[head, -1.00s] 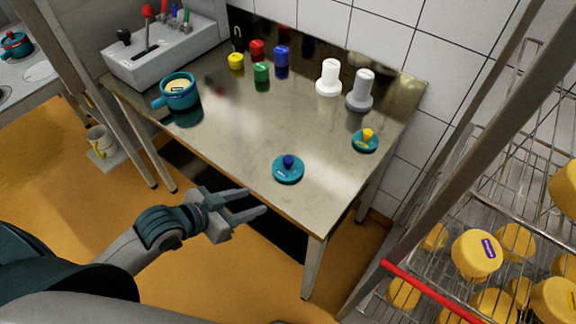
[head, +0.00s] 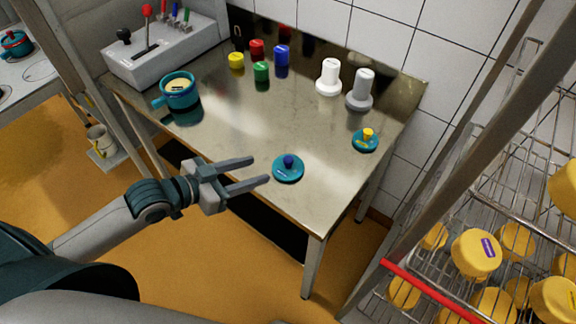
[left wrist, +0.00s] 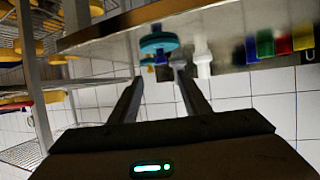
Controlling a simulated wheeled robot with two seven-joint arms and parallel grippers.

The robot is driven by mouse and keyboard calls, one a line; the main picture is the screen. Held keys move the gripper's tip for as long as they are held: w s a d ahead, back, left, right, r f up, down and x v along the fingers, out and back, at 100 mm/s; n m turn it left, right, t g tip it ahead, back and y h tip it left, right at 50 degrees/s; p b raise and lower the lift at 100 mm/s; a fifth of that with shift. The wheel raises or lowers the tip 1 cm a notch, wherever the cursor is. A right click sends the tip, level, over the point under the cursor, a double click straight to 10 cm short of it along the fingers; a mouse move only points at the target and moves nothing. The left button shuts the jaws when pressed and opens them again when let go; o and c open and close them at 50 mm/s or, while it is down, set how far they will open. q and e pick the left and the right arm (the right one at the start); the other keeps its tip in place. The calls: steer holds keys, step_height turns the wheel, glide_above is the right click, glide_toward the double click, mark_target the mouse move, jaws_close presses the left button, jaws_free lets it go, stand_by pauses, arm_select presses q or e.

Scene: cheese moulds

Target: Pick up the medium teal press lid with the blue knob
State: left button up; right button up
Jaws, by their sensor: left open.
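The teal press lid with the blue knob (head: 288,169) lies flat on the metal table (head: 240,120), knob up, near the front edge. It also shows in the left wrist view (left wrist: 158,43), where the scene looks upside down. My left gripper (head: 261,170) is open and empty, its two fingers pointing at the lid from the left. The fingertips are a short way from the lid and apart from it. In the left wrist view the lid shows ahead, beyond the open fingers (left wrist: 158,74). My right gripper is not in view.
A smaller teal lid with a yellow knob (head: 365,140) lies to the right. White (head: 329,78) and grey (head: 361,92) knobbed pieces stand behind. A teal pot (head: 178,91) stands at left, and several coloured pieces at the back. A wire rack (head: 480,195) with cheeses is at right.

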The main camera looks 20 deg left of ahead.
mark_target(289, 159)
arm_select(q)
steer(key=p+x, duration=0.3)
steer(key=x, duration=0.8)
steer(key=shift+w+d+r, duration=0.1)
steer(key=shift+w+d+f, duration=0.15)
steer(key=shift+w+f, duration=0.05)
steer(key=shift+f, duration=0.05)
steer(key=shift+w+d+p, duration=0.2)
steer(key=shift+w+p, duration=0.2)
steer(key=shift+p, duration=0.1)
steer(key=p+x, duration=0.1)
steer(key=x, duration=0.2)
steer(key=shift+w+f, duration=0.2)
steer(key=shift+w, duration=0.1)
steer(key=shift+w+d+f+p, duration=0.2)
steer(key=shift+f+p, duration=0.05)
steer(key=shift+p, duration=0.05)
jaws_close()
